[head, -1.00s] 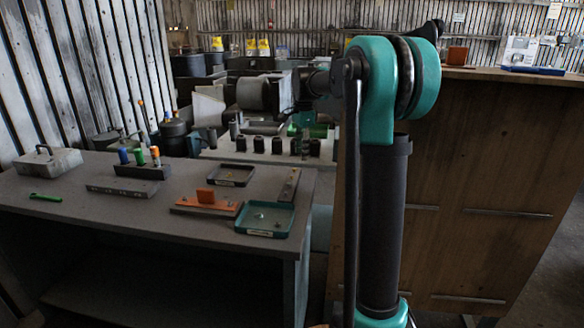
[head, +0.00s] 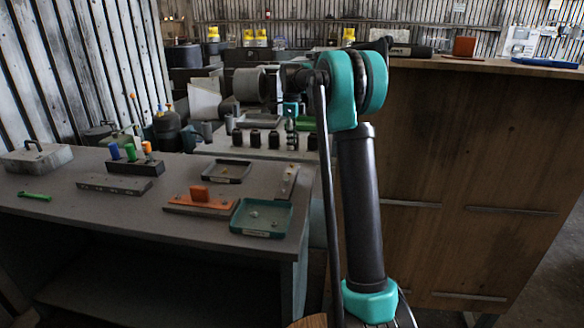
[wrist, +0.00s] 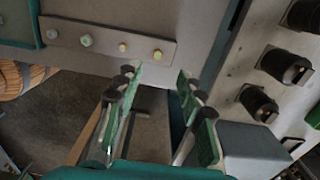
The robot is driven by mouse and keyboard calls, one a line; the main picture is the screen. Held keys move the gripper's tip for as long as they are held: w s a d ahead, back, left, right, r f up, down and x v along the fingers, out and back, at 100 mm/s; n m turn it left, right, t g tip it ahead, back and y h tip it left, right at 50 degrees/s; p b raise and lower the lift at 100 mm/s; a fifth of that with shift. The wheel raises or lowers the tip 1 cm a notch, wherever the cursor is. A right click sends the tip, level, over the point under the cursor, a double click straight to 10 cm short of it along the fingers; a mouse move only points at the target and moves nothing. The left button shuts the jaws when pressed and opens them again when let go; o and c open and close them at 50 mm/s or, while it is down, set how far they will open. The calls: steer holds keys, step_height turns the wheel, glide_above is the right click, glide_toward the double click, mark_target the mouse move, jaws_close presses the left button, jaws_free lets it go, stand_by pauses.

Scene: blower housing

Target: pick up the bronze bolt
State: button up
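A grey metal strip (wrist: 106,41) in the wrist view carries a row of small bolt heads at the edge of the grey workbench. The bolt head at its right end (wrist: 157,54) looks yellow-bronze; the one beside it (wrist: 122,47) is also yellowish, so I cannot tell for certain which is the bronze bolt. The two further left are paler. My gripper (wrist: 158,78) is open and empty, its green-padded fingers pointing toward the strip, apart from the bolts. The strip also shows in the head view (head: 284,183), where its bolts are too small to tell apart.
On the bench stand a teal tray (head: 233,225), a dark tray (head: 210,174), an orange fixture (head: 199,200) and a rack of coloured-handled pieces (head: 134,167). Black cylinders (wrist: 287,66) stand on a pale surface to the right. A tall wooden counter (head: 470,180) is at right.

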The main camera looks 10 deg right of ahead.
mark_target(292, 167)
step_height(292, 167, down, 8)
steer(key=shift+s+a+f, duration=0.1)
steer(key=shift+s, duration=0.05)
stand_by(0.4)
jaws_close()
